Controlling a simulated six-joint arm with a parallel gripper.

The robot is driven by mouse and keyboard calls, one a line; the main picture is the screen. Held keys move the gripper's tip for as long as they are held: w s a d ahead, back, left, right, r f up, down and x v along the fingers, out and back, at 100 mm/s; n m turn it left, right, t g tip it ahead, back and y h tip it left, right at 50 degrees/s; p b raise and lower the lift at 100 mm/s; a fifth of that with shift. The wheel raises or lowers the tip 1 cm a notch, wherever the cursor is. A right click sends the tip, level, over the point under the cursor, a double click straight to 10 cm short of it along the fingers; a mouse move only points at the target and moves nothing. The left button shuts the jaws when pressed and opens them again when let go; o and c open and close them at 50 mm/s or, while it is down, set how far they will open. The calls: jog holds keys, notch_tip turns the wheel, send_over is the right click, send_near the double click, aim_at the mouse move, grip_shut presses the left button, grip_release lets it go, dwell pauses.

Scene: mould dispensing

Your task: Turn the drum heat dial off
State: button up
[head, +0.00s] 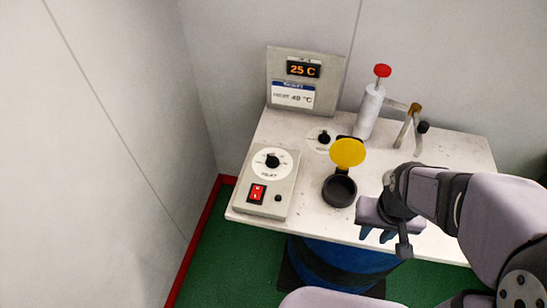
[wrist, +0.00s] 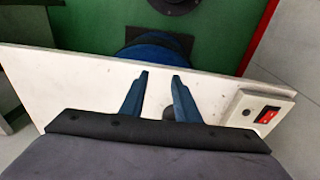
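A black dial (head: 272,161) on a round white scale sits on the grey control box at the table's left. A second, smaller black dial (head: 324,138) on a white scale is on the table behind the cup. The lettering on both is too small to read surely, so I cannot tell which is the drum heat dial or its setting. The blue drum (head: 335,265) stands below the table, partly hidden; it also shows in the wrist view (wrist: 152,48). My gripper (head: 377,236) is near the table's front edge, right of both dials. In the wrist view its blue fingers (wrist: 160,76) are apart and empty.
A red rocker switch (head: 257,193) is on the control box, also in the wrist view (wrist: 267,116). A black cup (head: 339,190) with a raised yellow lid (head: 347,152) stands mid-table. Behind are a display (head: 304,69) reading 25 C and a red-topped cylinder (head: 370,110).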

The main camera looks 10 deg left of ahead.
jog(key=w+a+f+n+t+y+b, duration=0.1)
jog(key=w+a+n+t+b, duration=0.2)
jog(key=w, duration=0.6)
jog(key=w+a+f+n+t+y+b, duration=0.1)
jog(key=w+a+t+y+b, duration=0.1)
jog(key=w+a+t, duration=0.45)
jog(key=n+g+y+b, duration=0.3)
jog(key=n+y+b, duration=0.4)
jog(key=y, duration=0.1)
send_near(271, 156)
jog(key=shift+w+a+f, duration=0.25)
jog(key=shift+w+f, duration=0.2)
jog(key=shift+w, duration=0.05)
jog(key=shift+s+a+r+y, duration=0.1)
jog(key=shift+a+y, duration=0.05)
jog(key=shift+y, duration=0.15)
jog(key=shift+p+x, duration=0.55)
jog(key=shift+x, duration=3.1)
grip_shut()
